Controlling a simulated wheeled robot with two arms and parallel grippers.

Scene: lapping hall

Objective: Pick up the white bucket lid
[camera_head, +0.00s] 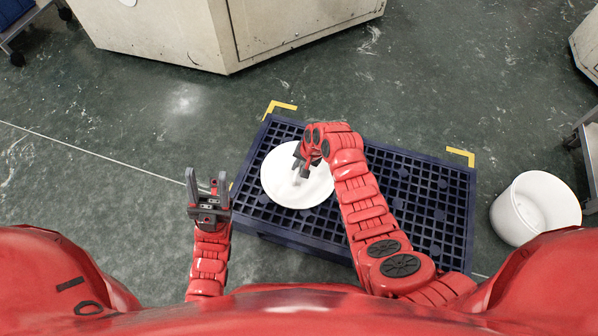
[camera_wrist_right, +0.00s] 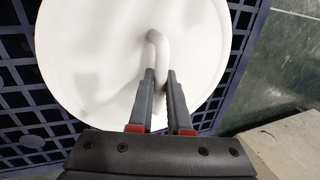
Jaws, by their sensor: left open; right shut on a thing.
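The white bucket lid (camera_head: 283,188) is a round disc over the left part of a dark blue grid pallet (camera_head: 420,200). In the right wrist view the lid (camera_wrist_right: 90,60) fills much of the picture, with a curved white handle (camera_wrist_right: 161,55) on top. My right gripper (camera_head: 300,172) is over the lid, and its fingers (camera_wrist_right: 160,95) are shut on the handle. I cannot tell whether the lid rests on the pallet or is just above it. My left gripper (camera_head: 205,185) is open and empty, left of the pallet.
A white bucket (camera_head: 520,215) stands on the floor right of the pallet. Yellow corner marks (camera_head: 281,106) lie by the pallet's far corners. A large beige cabinet (camera_head: 230,30) stands behind. Green floor is clear on the left.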

